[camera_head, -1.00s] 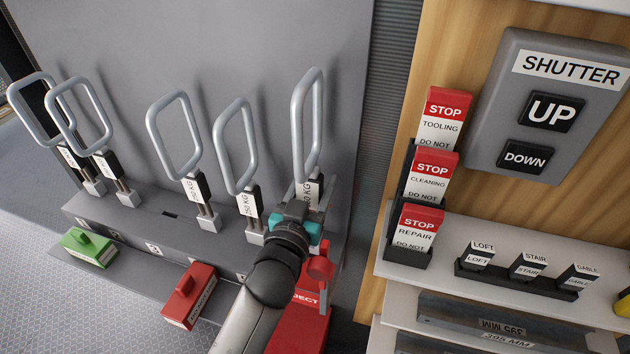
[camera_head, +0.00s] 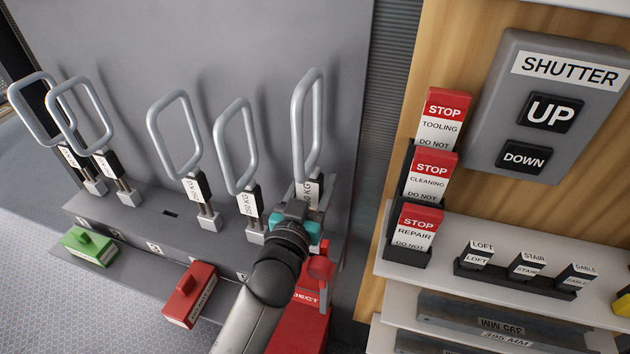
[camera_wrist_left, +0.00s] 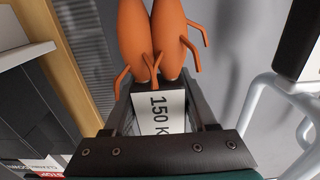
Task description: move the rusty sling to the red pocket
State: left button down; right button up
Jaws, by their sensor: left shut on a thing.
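My left gripper (camera_head: 309,202) is shut on the black-and-white sleeve of the rightmost sling (camera_head: 296,120), whose grey loop stands upright above it. In the left wrist view the fingers (camera_wrist_left: 158,105) flank the sleeve label (camera_wrist_left: 160,112), reading "150 K". Beyond the label, this sling has two thick rust-orange legs (camera_wrist_left: 150,35) with bent prongs sticking out. The head view hides those legs behind my gripper. The red pocket (camera_head: 300,325), lettered "JECT" where visible, is low behind my left arm and partly covered. My right gripper is out of view.
Several grey-looped slings (camera_head: 236,140) stand to the left, the nearest close beside my gripper. A green block (camera_head: 90,246) and a red block (camera_head: 188,296) lie in front. Stop cards (camera_head: 418,226) and a shutter panel (camera_head: 550,105) are at right.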

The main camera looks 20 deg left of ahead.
pick_arm(q)
jog(key=shift+r+p, duration=0.2)
jog(key=shift+p, duration=0.15)
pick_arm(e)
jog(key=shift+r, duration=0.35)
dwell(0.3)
